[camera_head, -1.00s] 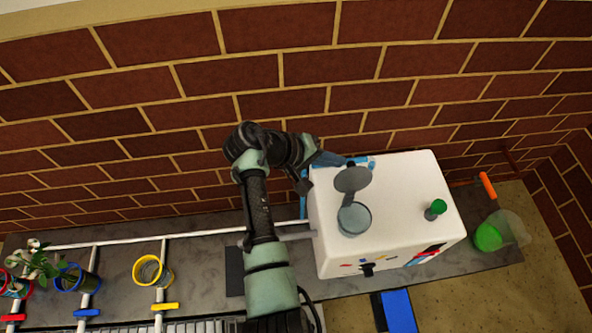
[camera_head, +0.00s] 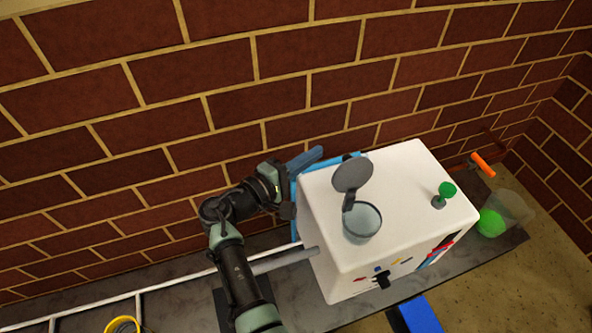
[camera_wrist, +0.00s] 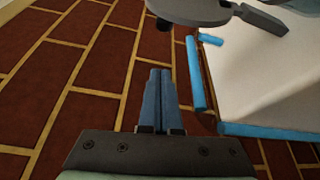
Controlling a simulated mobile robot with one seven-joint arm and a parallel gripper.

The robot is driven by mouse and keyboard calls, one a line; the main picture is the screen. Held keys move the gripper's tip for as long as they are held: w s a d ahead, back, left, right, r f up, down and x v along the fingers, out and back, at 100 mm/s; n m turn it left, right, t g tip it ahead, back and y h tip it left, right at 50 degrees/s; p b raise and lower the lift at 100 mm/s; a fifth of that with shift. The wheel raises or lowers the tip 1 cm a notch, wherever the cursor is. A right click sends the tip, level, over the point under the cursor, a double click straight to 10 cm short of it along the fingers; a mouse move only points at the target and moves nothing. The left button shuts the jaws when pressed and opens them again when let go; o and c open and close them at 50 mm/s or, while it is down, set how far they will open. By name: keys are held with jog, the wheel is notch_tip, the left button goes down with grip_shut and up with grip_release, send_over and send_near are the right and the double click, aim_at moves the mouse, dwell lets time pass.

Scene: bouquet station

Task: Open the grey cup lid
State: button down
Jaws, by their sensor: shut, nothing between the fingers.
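The grey cup lid (camera_head: 352,174) is a flat round disc on a short hinge arm. It stands raised and tilted behind the open round grey cup (camera_head: 363,224), set in the top of a white box machine (camera_head: 410,185). The cup's mouth is uncovered. My gripper (camera_head: 318,152) is behind the box's back left corner, to the left of the lid and apart from it. Its two blue fingers lie together with nothing between them, as the wrist view shows (camera_wrist: 161,72). Part of the grey lid (camera_wrist: 200,10) shows at the top of the wrist view, beyond the fingertips.
Blue tubing (camera_head: 330,166) runs along the box's back left edge, close beside my fingers. A green-topped knob (camera_head: 446,189) stands on the box. A brick wall (camera_head: 300,60) rises behind. A clear container with green contents (camera_head: 503,214) and an orange handle (camera_head: 483,164) are at right.

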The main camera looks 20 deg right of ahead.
aim_at(323, 161)
jog(key=b+x, duration=0.1)
jog(key=x, duration=0.3)
jog(key=shift+f+b, duration=0.2)
jog(key=shift+b, duration=0.1)
jog(key=shift+s+a+r+p, duration=0.1)
jog(key=shift+s+r+p, duration=0.15)
jog(key=shift+s, duration=0.75)
jog(key=shift+s+r+p, duration=0.1)
jog(key=shift+s+r, duration=0.25)
jog(key=shift+s, duration=0.6)
jog(key=shift+s+r+m, duration=0.4)
jog(key=shift+s+m, duration=0.1)
jog(key=shift+s, duration=0.3)
jog(key=shift+t, duration=0.3)
